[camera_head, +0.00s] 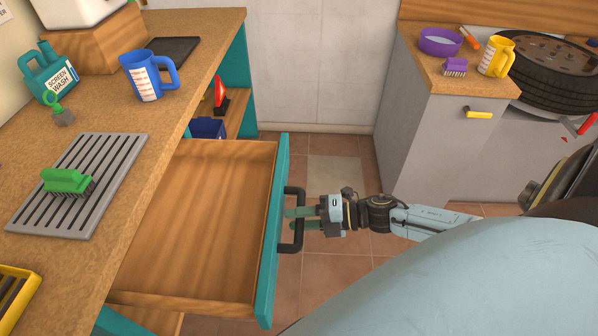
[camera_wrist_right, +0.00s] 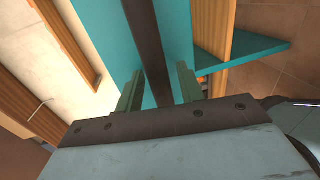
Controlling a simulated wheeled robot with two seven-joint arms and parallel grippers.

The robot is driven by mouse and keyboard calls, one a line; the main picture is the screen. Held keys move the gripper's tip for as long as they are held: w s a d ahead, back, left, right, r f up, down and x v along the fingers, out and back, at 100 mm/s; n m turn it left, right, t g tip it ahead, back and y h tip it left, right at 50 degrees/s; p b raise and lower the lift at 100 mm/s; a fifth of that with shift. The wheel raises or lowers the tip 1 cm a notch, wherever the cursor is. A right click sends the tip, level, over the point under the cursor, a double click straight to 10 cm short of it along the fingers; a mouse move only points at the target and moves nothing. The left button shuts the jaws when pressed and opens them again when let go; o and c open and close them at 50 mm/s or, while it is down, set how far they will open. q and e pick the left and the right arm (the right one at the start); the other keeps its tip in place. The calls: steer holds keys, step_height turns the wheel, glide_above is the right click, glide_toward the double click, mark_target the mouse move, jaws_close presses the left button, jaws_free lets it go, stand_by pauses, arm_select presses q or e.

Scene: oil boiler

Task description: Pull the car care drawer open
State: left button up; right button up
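The car care drawer (camera_head: 205,215), with a wooden inside and teal front, stands pulled out from under the left counter and looks empty. Its black handle (camera_head: 296,240) is on the outer face of the front. My right gripper (camera_head: 297,218) is at the handle, reaching in from the right. In the wrist view the dark handle bar (camera_wrist_right: 148,40) lies between the two green fingers of my right gripper (camera_wrist_right: 158,88). The fingers stand apart, with a gap showing on each side of the bar. My left gripper is not in view.
The left counter (camera_head: 110,225) holds a blue measuring jug (camera_head: 143,78), a green brush (camera_head: 66,181) on a grey grate (camera_head: 100,165), and a screen wash jug (camera_head: 45,75). A grey cabinet (camera_head: 425,140) stands at the right. Tiled floor (camera_head: 340,265) lies between.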

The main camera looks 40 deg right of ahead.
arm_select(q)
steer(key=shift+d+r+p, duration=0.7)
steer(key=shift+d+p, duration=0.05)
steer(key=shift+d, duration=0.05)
arm_select(e)
steer(key=v, duration=1.3)
steer(key=shift+s+d, duration=0.1)
steer(key=shift+s, duration=0.05)
